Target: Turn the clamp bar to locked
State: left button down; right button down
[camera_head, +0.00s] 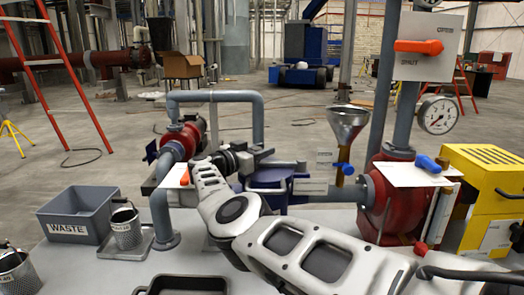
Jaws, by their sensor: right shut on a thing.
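My right arm reaches in from the lower right. Its dark gripper (262,156) is at the blue filter housing (268,181) in the middle of the bench, and it is shut on the clamp bar (285,164). The bar is a pale grey rod at the top of the housing. The gripper and wrist cover part of the bar and the housing, so the bar's exact angle is hard to tell. My left gripper is not in view.
A grey pipe loop (215,96) with a red pump rises behind the gripper. A funnel (347,122) and red vessel (390,205) stand to the right. The WASTE bin (75,229), a metal basket (126,229) and a black tray (185,284) are left and in front.

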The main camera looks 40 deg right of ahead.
jog(key=shift+d+r, duration=0.2)
jog(key=shift+r, duration=0.1)
jog(key=c, duration=1.5)
grip_release()
jog(key=o, duration=0.4)
jog(key=shift+f, duration=0.15)
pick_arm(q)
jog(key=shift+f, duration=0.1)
pick_arm(e)
jog(key=shift+o, duration=0.2)
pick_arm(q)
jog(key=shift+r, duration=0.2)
pick_arm(e)
jog(key=a, duration=1.6)
jog(key=shift+s, duration=0.4)
